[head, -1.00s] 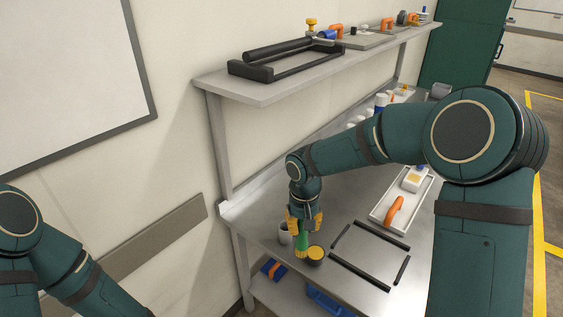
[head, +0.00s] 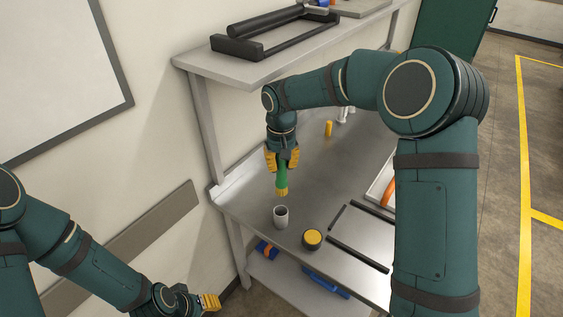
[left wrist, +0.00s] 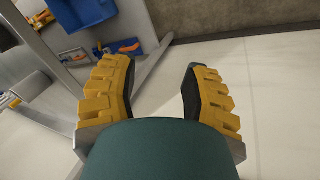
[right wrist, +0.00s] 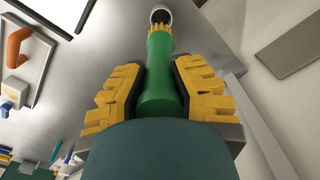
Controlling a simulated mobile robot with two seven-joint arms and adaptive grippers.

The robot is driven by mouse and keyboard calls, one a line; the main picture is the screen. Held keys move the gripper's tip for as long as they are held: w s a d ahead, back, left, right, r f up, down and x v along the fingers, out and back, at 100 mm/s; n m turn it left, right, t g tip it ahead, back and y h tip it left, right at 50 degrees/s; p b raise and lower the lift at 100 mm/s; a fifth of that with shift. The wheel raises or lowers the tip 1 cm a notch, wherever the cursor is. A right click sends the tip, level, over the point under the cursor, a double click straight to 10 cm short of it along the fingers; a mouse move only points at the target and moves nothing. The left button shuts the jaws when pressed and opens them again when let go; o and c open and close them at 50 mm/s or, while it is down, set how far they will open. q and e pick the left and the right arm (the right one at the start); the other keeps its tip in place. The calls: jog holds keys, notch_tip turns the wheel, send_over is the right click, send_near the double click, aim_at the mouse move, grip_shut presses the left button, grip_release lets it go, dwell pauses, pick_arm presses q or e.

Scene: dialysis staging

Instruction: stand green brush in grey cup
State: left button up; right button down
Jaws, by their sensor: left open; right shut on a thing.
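The green brush (head: 282,177) is held by its green handle in my right gripper (head: 282,160), with its yellow bristles pointing down. In the right wrist view the brush (right wrist: 160,75) lies between the two yellow fingers (right wrist: 160,95), which are shut on it. The grey cup (head: 281,219) stands upright on the metal table, below the bristles in the head view. In the right wrist view the cup (right wrist: 161,14) shows just beyond the bristle end, its dark opening visible. My left gripper (head: 210,303) is open and empty, low at the left; its fingers show apart in the left wrist view (left wrist: 155,95).
A round yellow-topped black container (head: 312,238) stands right of the cup. Black bars (head: 357,255) lie further right, beside a white tray (head: 381,182). A shelf (head: 250,75) overhangs the table (head: 330,185) at the back. Blue bins (head: 325,283) sit on the lower shelf.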

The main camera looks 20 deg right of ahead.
jog(key=b, duration=0.4)
send_over(281, 195)
jog(key=w, duration=0.2)
jog(key=shift+s+d+f, duration=0.1)
jog(key=shift+f, duration=1.15)
jog(key=shift+s+d+f, duration=0.1)
jog(key=shift+f, duration=1.3)
pick_arm(q)
jog(key=f, duration=0.2)
jog(key=s+f, duration=0.1)
jog(key=f, duration=0.1)
jog(key=shift+d+f, duration=0.1)
jog(key=shift+r, duration=0.25)
jog(key=shift+s+f+g+b, duration=0.15)
jog(key=shift+s+f+b, duration=0.1)
jog(key=shift+f+b, duration=0.55)
jog(key=shift+s+f+g+b, duration=0.15)
jog(key=shift+s+f+b, duration=0.1)
jog(key=shift+f+b, duration=0.5)
pick_arm(e)
jog(key=shift+f, duration=2.7)
pick_arm(q)
jog(key=shift+f+b, duration=0.6)
jog(key=shift+f, duration=0.25)
pick_arm(e)
jog(key=shift+f, duration=1.2)
